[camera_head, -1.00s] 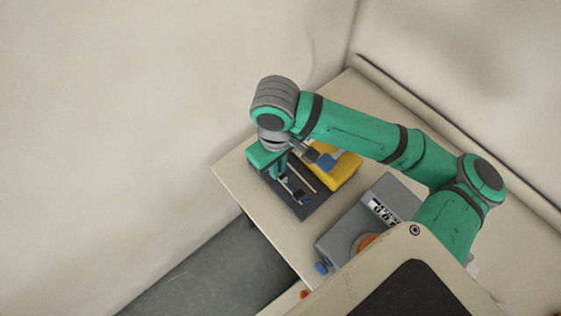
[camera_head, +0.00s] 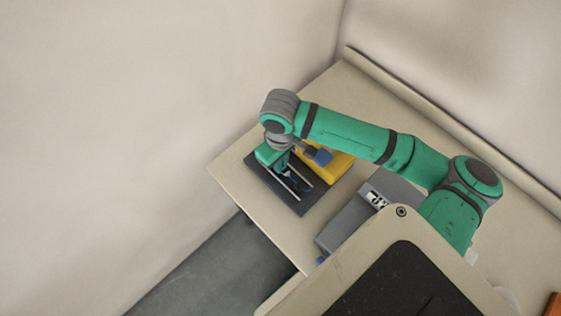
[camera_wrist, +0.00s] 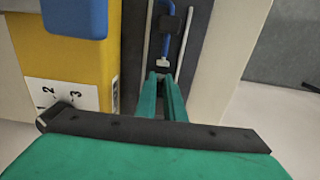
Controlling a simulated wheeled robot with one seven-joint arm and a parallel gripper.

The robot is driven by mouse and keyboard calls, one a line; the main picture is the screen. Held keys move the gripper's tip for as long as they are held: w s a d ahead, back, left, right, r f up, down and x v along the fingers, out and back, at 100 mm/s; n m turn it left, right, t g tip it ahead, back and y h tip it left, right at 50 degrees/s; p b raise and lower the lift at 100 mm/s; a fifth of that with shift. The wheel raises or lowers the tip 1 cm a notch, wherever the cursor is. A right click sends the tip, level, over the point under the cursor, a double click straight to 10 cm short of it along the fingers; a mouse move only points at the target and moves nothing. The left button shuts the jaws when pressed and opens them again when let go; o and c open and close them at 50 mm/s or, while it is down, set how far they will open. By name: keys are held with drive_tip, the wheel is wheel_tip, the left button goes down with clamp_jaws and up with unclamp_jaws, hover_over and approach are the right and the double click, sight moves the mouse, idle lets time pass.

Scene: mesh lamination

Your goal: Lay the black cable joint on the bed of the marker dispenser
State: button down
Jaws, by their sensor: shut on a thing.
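The marker dispenser is a yellow body (camera_head: 336,166) with a dark bed (camera_head: 304,205) in front that carries two pale rails. In the wrist view its yellow side (camera_wrist: 85,60) is at the left and the bed (camera_wrist: 133,60) runs up the middle. My gripper (camera_head: 284,172) is above the bed. In the wrist view its green fingers (camera_wrist: 159,80) are closed at the near, pale end of a blue cable piece. The black cable joint (camera_wrist: 169,22) sits on this piece, beyond the fingertips, between the rails. I cannot tell whether it touches the bed.
A blue block (camera_head: 320,156) juts over the dispenser, and shows at the wrist view's upper left (camera_wrist: 75,17). A grey machine (camera_head: 350,222) with a number label stands right of the bed. Bare table (camera_head: 235,185) lies left of the bed, ending at an edge.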

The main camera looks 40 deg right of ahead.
drive_tip(key=shift+f, duration=0.1)
drive_tip(key=c, duration=2.1)
unclamp_jaws()
wheel_tip(320, 180, up, 12)
drive_tip(key=shift+r, duration=0.15)
